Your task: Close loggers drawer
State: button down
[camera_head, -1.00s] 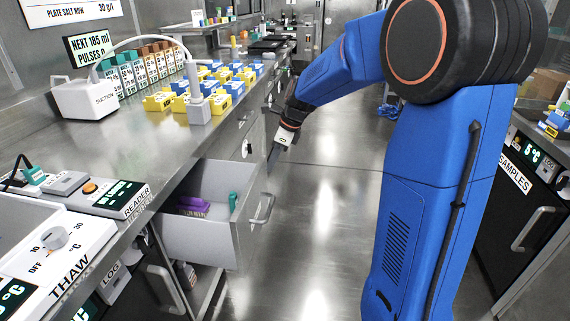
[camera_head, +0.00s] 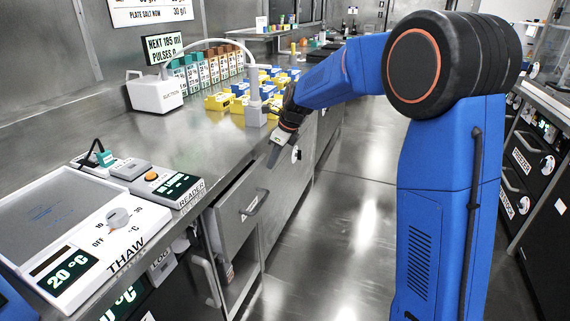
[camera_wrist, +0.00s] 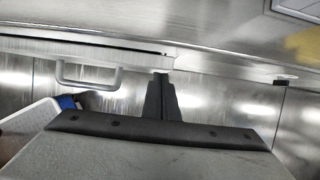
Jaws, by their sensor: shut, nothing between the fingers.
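The loggers drawer (camera_head: 236,212) is a grey metal front with a bar handle (camera_head: 256,203), under the counter's front edge in the head view. Its inside no longer shows; a thin dark line runs along its top, and I cannot tell whether it is fully flush. The wrist view shows its handle (camera_wrist: 88,76) at upper left. My gripper (camera_head: 273,157) is shut and empty, close to the drawer front's far upper corner. In the wrist view the fingers (camera_wrist: 161,88) reach the drawer's right end; I cannot tell whether they touch it.
The steel counter (camera_head: 130,135) runs along the left. It carries the thaw plate (camera_head: 60,205), the reader (camera_head: 168,188), the suction unit (camera_head: 156,94) and yellow and blue blocks (camera_head: 220,101). Open floor (camera_head: 345,215) lies right of the cabinets. Black cabinets (camera_head: 527,160) stand at far right.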

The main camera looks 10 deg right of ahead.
jog(key=shift+w+a, duration=0.35)
jog(key=shift+a, duration=0.25)
jog(key=shift+w+a, duration=0.35)
jog(key=shift+a, duration=0.25)
